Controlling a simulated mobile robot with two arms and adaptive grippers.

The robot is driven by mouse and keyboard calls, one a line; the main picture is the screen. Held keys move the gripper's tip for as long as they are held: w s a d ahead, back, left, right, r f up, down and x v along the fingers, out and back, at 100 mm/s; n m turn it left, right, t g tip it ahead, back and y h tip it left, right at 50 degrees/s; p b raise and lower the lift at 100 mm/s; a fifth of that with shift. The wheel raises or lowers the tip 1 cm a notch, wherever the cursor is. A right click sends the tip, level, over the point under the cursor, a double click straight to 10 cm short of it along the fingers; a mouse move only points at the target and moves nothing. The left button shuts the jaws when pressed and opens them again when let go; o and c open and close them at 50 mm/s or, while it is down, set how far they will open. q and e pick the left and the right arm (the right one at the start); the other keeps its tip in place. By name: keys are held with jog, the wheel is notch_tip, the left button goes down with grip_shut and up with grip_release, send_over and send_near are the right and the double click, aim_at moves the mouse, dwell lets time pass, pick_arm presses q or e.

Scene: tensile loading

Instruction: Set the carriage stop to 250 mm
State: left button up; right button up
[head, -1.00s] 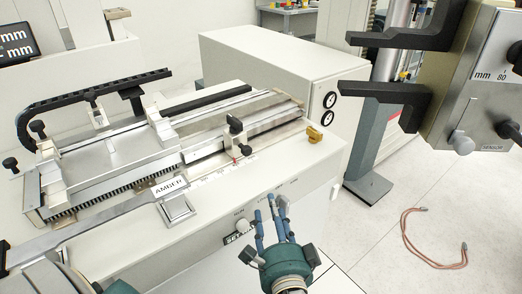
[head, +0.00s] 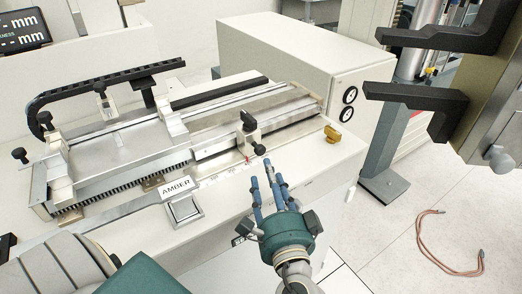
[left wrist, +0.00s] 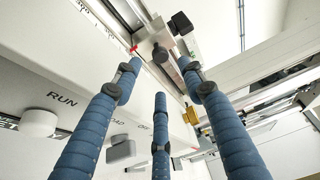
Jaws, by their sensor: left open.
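The carriage stop (head: 250,134) is a small metal block with black knobs on the rail of the bench machine. A red pointer (head: 248,158) sits below it at the white scale strip (head: 215,180); its reading is too small to make out. My left gripper (head: 268,172), with blue fingers, is open and empty just in front of the stop and a little below it. In the left wrist view, the fingers (left wrist: 160,75) are spread, with the stop's dark front knob (left wrist: 160,53) and red pointer (left wrist: 133,49) just beyond the tips. My right gripper is not in view.
A silver block with an AMBER label (head: 178,188) stands left of the gripper. A brass knob (head: 332,134) is at the machine's right end. A RUN knob (left wrist: 38,123) is on the front panel. Large black jaws (head: 420,95) hang at the right.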

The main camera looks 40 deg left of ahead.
aim_at(261, 153)
pick_arm(q)
jog(key=p+x, duration=0.1)
jog(key=x, duration=0.6)
jog(key=shift+w+a+p, duration=0.2)
jog(key=shift+a+p, duration=0.05)
jog(key=shift+p, duration=0.1)
jog(key=shift+w+a, duration=0.4)
jog(key=shift+a, duration=0.05)
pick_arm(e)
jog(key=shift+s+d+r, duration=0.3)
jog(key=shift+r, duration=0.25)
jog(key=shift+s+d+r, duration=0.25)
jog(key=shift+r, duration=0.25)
pick_arm(q)
jog(key=shift+c, duration=1)
grip_shut()
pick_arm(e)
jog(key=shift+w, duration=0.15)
